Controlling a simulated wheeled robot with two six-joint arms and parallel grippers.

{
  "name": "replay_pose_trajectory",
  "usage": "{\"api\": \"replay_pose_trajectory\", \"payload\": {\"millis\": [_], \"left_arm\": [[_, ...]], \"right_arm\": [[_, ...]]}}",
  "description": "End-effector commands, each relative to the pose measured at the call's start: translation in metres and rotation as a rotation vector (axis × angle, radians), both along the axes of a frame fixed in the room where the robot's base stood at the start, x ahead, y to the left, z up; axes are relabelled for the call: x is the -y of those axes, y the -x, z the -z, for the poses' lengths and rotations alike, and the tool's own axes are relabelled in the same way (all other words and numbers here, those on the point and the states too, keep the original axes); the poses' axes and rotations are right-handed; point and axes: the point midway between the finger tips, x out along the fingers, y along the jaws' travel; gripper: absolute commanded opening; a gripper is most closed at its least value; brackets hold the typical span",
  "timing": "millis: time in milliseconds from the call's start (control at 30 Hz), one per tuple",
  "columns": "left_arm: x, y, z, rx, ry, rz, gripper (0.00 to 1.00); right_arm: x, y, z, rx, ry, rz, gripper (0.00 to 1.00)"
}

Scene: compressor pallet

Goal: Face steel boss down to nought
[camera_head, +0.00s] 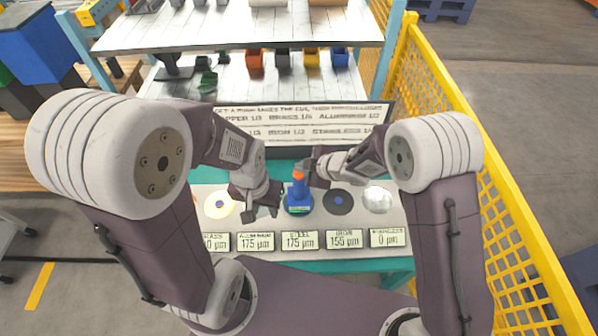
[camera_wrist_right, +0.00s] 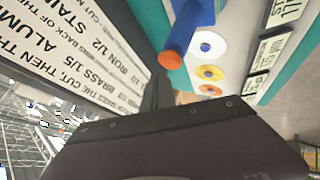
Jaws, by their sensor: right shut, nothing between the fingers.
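A blue tool with an orange top (camera_head: 298,190) stands upright in the row of discs, behind the label reading STEEL 175 µm (camera_head: 299,241). It hides the steel boss beneath it. The same blue tool (camera_wrist_right: 192,25) shows in the right wrist view with its orange end towards the camera. My right gripper (camera_head: 309,170) is just behind and beside the orange top; its fingers (camera_wrist_right: 156,90) are together and empty. My left gripper (camera_head: 260,212) is left of the blue tool, over the aluminium place, with its fingers apparently apart and nothing seen between them.
Labels read ALUMINIUM 175, IRON 155, STAINLESS 0. A sign (camera_head: 300,122) stands behind the row. A yellow mesh fence (camera_head: 500,190) runs along the right.

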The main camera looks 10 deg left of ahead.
Motion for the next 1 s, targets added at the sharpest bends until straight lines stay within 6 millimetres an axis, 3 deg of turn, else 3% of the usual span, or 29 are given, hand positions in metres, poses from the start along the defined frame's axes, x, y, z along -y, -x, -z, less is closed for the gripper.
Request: {"api": "replay_pose_trajectory", "payload": {"millis": [167,633,1000], "left_arm": [[0.0,0.0,-0.004,0.0,0.0,0.0,0.36],[0.0,0.0,-0.05,0.0,0.0,0.0,0.36],[0.0,0.0,-0.049,0.0,0.0,0.0,0.36]], "right_arm": [[0.0,0.0,-0.004,0.001,0.0,0.001,0.0],[0.0,0.0,-0.051,0.001,0.0,0.001,0.0],[0.0,0.0,-0.05,0.0,0.0,0.0,0.0]]}}
